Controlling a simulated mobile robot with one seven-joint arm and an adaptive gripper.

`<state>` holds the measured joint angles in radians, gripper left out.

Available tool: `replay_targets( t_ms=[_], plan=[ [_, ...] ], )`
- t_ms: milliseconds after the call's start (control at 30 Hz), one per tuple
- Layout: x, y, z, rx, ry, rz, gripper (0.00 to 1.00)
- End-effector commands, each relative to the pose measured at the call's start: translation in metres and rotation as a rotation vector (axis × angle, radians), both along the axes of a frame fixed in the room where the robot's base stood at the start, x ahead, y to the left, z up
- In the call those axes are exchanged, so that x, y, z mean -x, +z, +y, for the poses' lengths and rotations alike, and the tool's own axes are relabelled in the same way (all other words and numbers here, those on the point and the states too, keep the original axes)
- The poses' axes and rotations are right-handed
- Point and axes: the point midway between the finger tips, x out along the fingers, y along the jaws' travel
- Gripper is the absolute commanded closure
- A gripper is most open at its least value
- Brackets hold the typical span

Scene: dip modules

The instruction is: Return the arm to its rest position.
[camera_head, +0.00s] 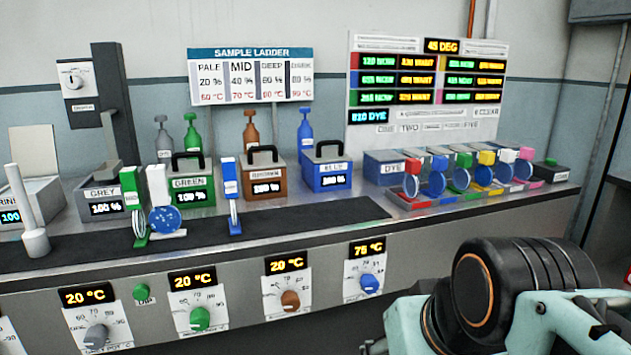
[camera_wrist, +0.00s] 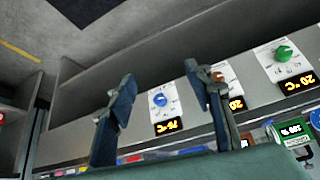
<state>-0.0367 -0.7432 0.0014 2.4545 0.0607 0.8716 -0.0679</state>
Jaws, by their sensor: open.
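My arm (camera_head: 500,300) shows at the lower right of the head view, in front of the bench's right end. Its gripper end cannot be made out there. In the wrist view my gripper (camera_wrist: 162,92) is open, its two dark blue fingers spread wide with nothing between them. The view is upside down and faces the bench front. The blue knob (camera_wrist: 160,100) with its display shows in the gap, beyond the fingers and apart from them. The brown knob is partly behind the right finger.
The bench front carries grey (camera_head: 96,336), green (camera_head: 200,318), brown (camera_head: 290,300) and blue (camera_head: 370,283) knobs. On top stand green (camera_head: 190,190), brown (camera_head: 265,184) and blue (camera_head: 326,176) handled tanks, with small tools on a dark mat (camera_head: 320,216). A dye rack (camera_head: 400,203) stands right.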

Motion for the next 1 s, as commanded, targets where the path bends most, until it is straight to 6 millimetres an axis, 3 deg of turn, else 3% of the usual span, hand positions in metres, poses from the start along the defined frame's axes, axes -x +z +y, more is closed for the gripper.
replay_targets(
  t_ms=[33,67,100,133,1000],
  plan=[
    [0.014,-0.035,-0.017,0.019,-0.062,0.051,0.53],
    [0.022,-0.050,-0.027,0.031,-0.098,0.080,0.53],
    [0.020,-0.019,-0.025,0.029,-0.096,0.073,0.53],
    [0.019,-0.007,-0.025,0.028,-0.093,0.071,0.53],
    [0.018,0.220,-0.023,0.027,-0.086,0.068,0.53]
  ],
)
